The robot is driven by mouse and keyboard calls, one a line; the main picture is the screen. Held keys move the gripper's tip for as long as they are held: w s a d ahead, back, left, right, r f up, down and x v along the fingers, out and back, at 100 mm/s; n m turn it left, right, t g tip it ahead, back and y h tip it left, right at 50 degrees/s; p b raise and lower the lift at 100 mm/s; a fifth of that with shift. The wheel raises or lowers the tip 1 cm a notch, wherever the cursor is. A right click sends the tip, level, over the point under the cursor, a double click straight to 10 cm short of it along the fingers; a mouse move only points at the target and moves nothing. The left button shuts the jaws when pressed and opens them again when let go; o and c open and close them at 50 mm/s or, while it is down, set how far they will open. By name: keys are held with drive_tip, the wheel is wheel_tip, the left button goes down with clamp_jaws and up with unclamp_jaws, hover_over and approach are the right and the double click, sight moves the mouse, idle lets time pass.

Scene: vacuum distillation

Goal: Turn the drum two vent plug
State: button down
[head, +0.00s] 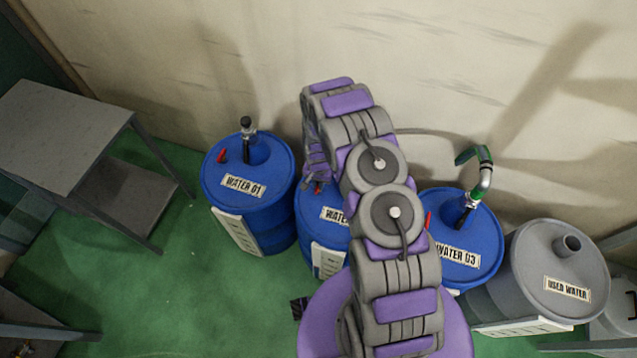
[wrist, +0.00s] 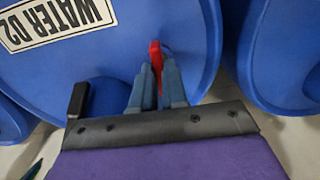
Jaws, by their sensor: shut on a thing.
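The drum two (head: 312,228) is a blue barrel labelled WATER 02, partly hidden behind my arm in the head view. Its blue lid (wrist: 150,25) fills much of the wrist view, with the label upside down at upper left. The red vent plug (wrist: 155,48) stands near the lid's edge. My gripper (wrist: 157,80) is shut on the plug, with one finger on each side. The plug's red top shows beyond the fingertips. In the head view my gripper (head: 317,165) points down over the drum and only a bit of red shows below it.
Blue drum WATER 01 (head: 262,220) stands to the left, with a black fitting on top. WATER 03 (head: 470,265) stands to the right, with a green-handled pipe. A grey USED WATER drum (head: 560,255) is farther right. A grey table (head: 60,130) is at left. The wall is close behind.

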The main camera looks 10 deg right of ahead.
idle(0.4)
drive_tip(key=c, duration=1.2)
unclamp_jaws()
drive_tip(key=shift+o, duration=0.2)
drive_tip(key=shift+r, duration=0.1)
wheel_tip(320, 180, up, 17)
drive_tip(key=p, duration=0.3)
drive_tip(key=shift+a, duration=0.1)
